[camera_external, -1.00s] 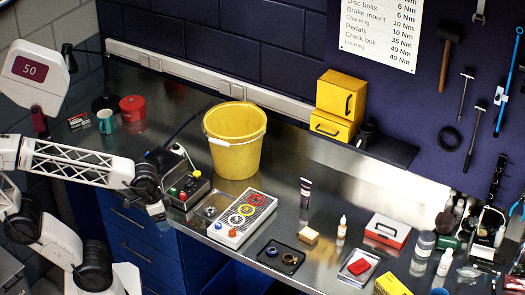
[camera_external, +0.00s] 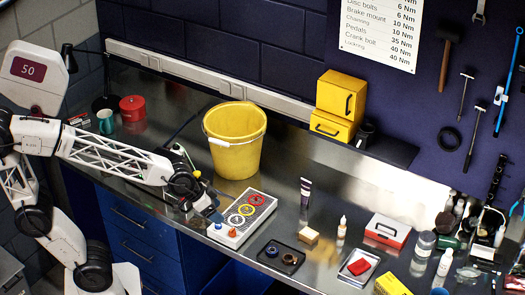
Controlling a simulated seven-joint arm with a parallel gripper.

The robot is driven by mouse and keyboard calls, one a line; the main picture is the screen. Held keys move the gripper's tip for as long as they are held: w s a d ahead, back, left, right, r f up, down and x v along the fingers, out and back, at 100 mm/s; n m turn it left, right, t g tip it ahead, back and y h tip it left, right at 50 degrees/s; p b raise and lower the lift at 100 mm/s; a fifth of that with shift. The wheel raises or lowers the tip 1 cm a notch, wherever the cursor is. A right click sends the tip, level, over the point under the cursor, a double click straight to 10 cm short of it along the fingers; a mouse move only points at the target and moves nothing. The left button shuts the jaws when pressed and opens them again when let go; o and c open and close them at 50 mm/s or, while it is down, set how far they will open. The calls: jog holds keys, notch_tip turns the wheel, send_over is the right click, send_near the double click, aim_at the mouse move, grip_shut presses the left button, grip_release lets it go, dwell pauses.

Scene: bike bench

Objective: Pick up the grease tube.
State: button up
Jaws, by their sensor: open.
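The grease tube (camera_external: 305,193) is a small dark tube with a pale band. It stands upright on the steel bench, right of the yellow bucket and behind the wooden block. My gripper (camera_external: 216,217) is at the left end of the white panel with coloured rings, well to the left of the tube and apart from it. It is small and dark here; it is open, with nothing seen between its fingers.
A yellow bucket (camera_external: 234,150) stands behind the ringed panel (camera_external: 243,222). A red-and-white box (camera_external: 388,231) is further right. Bare steel surrounds the tube.

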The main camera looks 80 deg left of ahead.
jog(key=w+a+n+t+y, duration=0.1)
jog(key=w+a+t, duration=0.15)
jog(key=w, duration=0.95)
jog(key=n+t+y, duration=0.4)
jog(key=y, duration=0.2)
send_near(306, 181)
jog(key=d+r, duration=0.3)
jog(key=d, duration=0.3)
jog(key=w+a+f+n+y, duration=0.2)
jog(key=w+a+f+y, duration=0.2)
jog(key=a+f+y, duration=0.1)
jog(key=shift+w+a+n+y, duration=0.25)
jog(key=shift+a+n+y, duration=0.15)
jog(key=shift+a+y, duration=0.1)
jog(key=shift+x, duration=1.25)
jog(key=shift+f+x, duration=0.15)
jog(key=shift+x, duration=1.15)
jog(key=shift+f+x, duration=0.15)
jog(key=shift+x, duration=1.2)
